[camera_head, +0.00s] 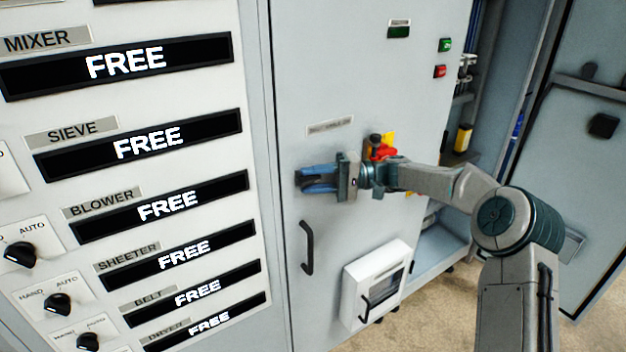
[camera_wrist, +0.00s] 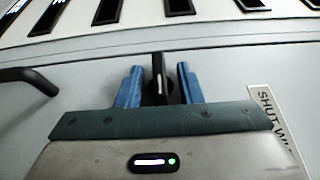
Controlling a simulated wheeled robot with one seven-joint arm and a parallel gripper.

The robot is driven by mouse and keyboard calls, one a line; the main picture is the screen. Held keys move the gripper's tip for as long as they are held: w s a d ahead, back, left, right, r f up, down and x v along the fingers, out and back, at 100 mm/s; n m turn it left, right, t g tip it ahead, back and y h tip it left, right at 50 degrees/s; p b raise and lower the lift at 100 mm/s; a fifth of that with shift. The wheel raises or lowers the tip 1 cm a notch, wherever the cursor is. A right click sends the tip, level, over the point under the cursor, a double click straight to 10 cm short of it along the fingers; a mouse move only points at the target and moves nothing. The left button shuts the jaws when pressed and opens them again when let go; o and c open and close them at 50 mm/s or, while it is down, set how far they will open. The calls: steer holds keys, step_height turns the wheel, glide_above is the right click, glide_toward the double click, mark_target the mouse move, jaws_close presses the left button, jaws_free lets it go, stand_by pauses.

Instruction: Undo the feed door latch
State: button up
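My gripper (camera_head: 302,180) is at the grey cabinet door (camera_head: 335,60), at the door's left edge, above the black pull handle. In the wrist view its two blue fingers (camera_wrist: 158,84) are apart. A black latch lever (camera_wrist: 158,74) stands between them, with a visible gap on either side. The lever lies along the fingers' direction, with its round base partly hidden by the gripper body. In the head view the fingers hide most of the latch.
A black pull handle (camera_head: 308,248) is below my gripper; it also shows in the wrist view (camera_wrist: 28,78). A red and yellow switch (camera_head: 384,150) is behind my wrist. A white box (camera_head: 374,284) sticks out lower down. A panel of FREE displays (camera_head: 140,140) is at left.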

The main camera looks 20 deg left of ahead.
steer(key=b+v, duration=0.1)
steer(key=v, duration=1.3)
steer(key=shift+b, duration=0.4)
steer(key=shift+a, duration=0.15)
steer(key=s+f+m+t+h, duration=0.2)
steer(key=s+t+h, duration=0.2)
steer(key=s+h, duration=0.5)
steer(key=s+d+f+m+t+h, duration=0.1)
steer(key=s+d+f+t+h, duration=0.1)
steer(key=s+d, duration=0.9)
steer(key=s+d+f+m+t+h, duration=0.2)
steer(key=s+d+t+h, duration=0.3)
steer(key=s+d, duration=0.6)
steer(key=s+f, duration=0.1)
steer(key=s, duration=0.2)
steer(key=shift+s+d+m, duration=0.25)
steer(key=shift+m, duration=0.05)
